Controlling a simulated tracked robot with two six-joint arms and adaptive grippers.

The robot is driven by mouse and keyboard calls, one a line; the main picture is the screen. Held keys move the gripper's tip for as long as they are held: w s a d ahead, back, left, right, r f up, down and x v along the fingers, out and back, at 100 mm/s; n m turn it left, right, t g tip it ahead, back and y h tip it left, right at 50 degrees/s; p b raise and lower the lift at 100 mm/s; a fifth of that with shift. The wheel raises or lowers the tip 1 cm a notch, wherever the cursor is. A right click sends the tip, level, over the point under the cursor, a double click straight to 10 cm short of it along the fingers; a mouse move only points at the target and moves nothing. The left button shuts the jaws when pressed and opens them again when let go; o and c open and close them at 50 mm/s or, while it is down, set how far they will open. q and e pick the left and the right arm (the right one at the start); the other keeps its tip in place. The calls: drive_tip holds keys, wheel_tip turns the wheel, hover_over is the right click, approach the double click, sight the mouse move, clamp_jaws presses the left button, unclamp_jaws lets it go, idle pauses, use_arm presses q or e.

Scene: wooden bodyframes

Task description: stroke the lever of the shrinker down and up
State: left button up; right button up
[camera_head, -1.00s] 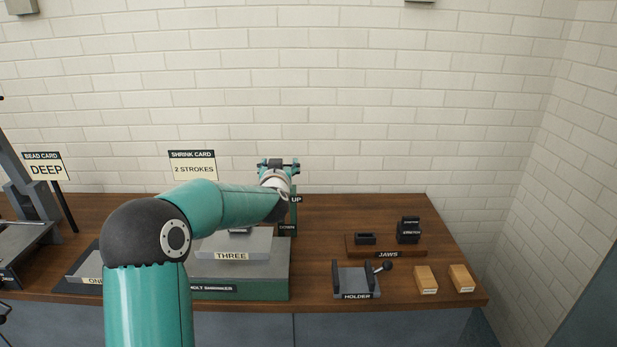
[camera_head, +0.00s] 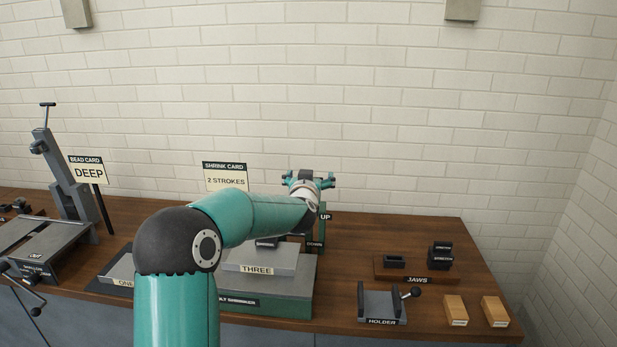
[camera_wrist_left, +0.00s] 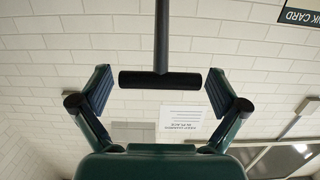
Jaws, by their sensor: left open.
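The shrinker is a teal base (camera_head: 262,303) on the bench with a grey block marked THREE on top. A post marked UP and DOWN (camera_head: 322,232) stands at its back right. My left arm covers much of it. My left gripper (camera_head: 308,181) is high above the shrinker, beside and above the UP mark. In the left wrist view, the left gripper (camera_wrist_left: 161,93) is open. The lever's dark rod (camera_wrist_left: 162,35) ends in a black crossbar grip (camera_wrist_left: 165,79), which lies between the spread fingers with gaps at both sides. My right gripper is out of view.
A shrink card (camera_head: 225,176) reads 2 STROKES and a bead card (camera_head: 89,172) reads DEEP. To the right are a jaws tray (camera_head: 385,272), a holder (camera_head: 384,306) and two wooden blocks (camera_head: 455,310). Bench behind the holder is partly clear.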

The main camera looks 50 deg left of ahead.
use_arm(q)
drive_tip(key=v, duration=1.2)
drive_tip(key=shift+w+d, duration=0.1)
